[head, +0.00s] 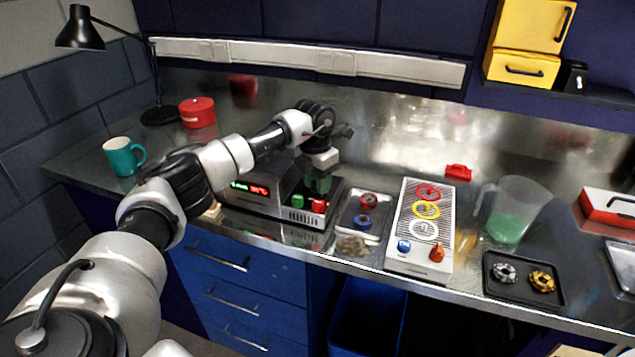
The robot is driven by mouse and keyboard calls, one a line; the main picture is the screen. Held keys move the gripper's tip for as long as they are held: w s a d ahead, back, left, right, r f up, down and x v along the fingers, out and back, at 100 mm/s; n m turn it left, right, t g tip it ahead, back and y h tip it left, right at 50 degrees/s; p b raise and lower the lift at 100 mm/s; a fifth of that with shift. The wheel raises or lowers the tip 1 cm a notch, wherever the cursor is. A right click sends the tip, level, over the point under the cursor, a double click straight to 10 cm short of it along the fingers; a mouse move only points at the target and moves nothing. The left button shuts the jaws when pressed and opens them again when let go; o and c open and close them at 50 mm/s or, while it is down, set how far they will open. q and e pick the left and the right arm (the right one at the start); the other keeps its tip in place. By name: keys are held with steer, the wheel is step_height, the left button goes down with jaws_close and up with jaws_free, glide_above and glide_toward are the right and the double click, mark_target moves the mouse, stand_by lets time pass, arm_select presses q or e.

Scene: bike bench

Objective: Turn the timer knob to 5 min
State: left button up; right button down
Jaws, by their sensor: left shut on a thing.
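The grey machine (258,206) stands on the bench. Its front has a small green display (240,185) and a red display (260,190), both too small to read surely. A green button (298,201) and a red button (318,205) sit at its front right. My left gripper (319,184) points down over the machine's right part, just behind these buttons. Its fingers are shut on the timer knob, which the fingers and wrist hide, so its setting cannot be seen. My right gripper is not in view.
Right of the machine are a small tray (346,222) with red and blue parts, a white panel (401,238) with coloured rings, a measuring jug (512,212) and a dark tray (524,293). A teal mug (120,157), red tin (197,112) and black lamp (80,29) stand left.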

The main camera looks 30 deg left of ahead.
mark_target(314, 183)
arm_select(q)
steer(key=shift+r+m, duration=0.15)
steer(key=shift+m, duration=0.45)
steer(key=o, duration=0.6)
step_height(314, 183, up, 11)
steer(key=b, duration=0.1)
steer(key=shift+a+b, duration=0.35)
steer(key=shift+a, duration=0.05)
steer(key=shift+f, duration=0.25)
